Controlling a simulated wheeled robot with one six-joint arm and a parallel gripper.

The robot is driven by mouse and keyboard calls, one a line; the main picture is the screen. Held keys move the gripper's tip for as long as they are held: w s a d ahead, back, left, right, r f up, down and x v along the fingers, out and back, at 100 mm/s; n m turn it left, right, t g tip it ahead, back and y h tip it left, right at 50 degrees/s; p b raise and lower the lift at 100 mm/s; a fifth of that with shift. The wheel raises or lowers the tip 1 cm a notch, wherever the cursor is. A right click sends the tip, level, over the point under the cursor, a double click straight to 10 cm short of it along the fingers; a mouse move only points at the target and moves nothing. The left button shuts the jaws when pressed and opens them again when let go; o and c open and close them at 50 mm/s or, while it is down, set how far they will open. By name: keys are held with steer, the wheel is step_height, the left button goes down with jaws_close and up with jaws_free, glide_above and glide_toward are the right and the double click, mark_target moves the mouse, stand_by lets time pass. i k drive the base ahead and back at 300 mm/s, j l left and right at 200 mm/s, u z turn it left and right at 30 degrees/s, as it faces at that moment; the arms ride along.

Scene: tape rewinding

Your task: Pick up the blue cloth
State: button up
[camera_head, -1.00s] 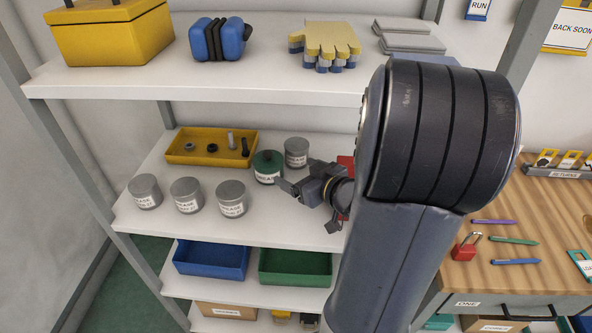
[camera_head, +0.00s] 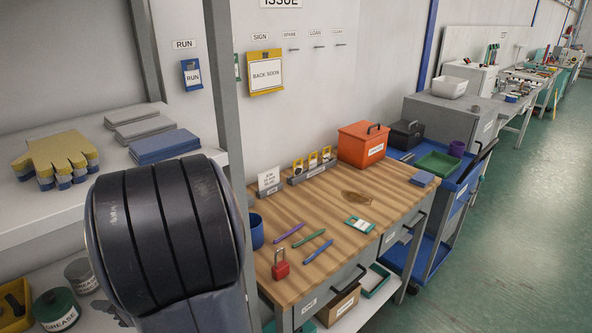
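A blue folded cloth (camera_head: 165,146) lies flat on the upper white shelf, in front of two grey folded cloths (camera_head: 145,122). A smaller blue folded square (camera_head: 422,179), perhaps also a cloth, lies at the far right corner of the wooden bench. My gripper is mostly hidden behind my own dark arm. Only a small grey piece of it (camera_head: 107,309) seems to show low by the lower shelf, right of the green grease tin (camera_head: 56,310). Its opening cannot be seen. It is well below and apart from the blue cloth on the shelf.
Yellow gloves (camera_head: 55,158) lie left of the cloths. A grey shelf post (camera_head: 228,90) stands to their right. A blue cart (camera_head: 455,190) stands beyond; green floor is open at right.

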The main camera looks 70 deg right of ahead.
mark_target(423, 179)
steer(key=j+z, duration=0.1)
steer(key=z, duration=0.35)
steer(key=k+z, duration=0.1)
steer(key=z, duration=0.3)
steer(key=j+z, duration=0.15)
steer(key=z, duration=0.3)
steer(key=k+z, duration=0.15)
steer(key=z, duration=0.25)
steer(key=i+z, duration=0.1)
steer(key=z, duration=0.3)
steer(key=i+z, duration=0.15)
steer(key=z, duration=0.25)
steer(key=i+z, duration=0.1)
steer(key=z, duration=0.3)
steer(key=i+j+z, duration=0.1)
steer(key=z, duration=0.3)
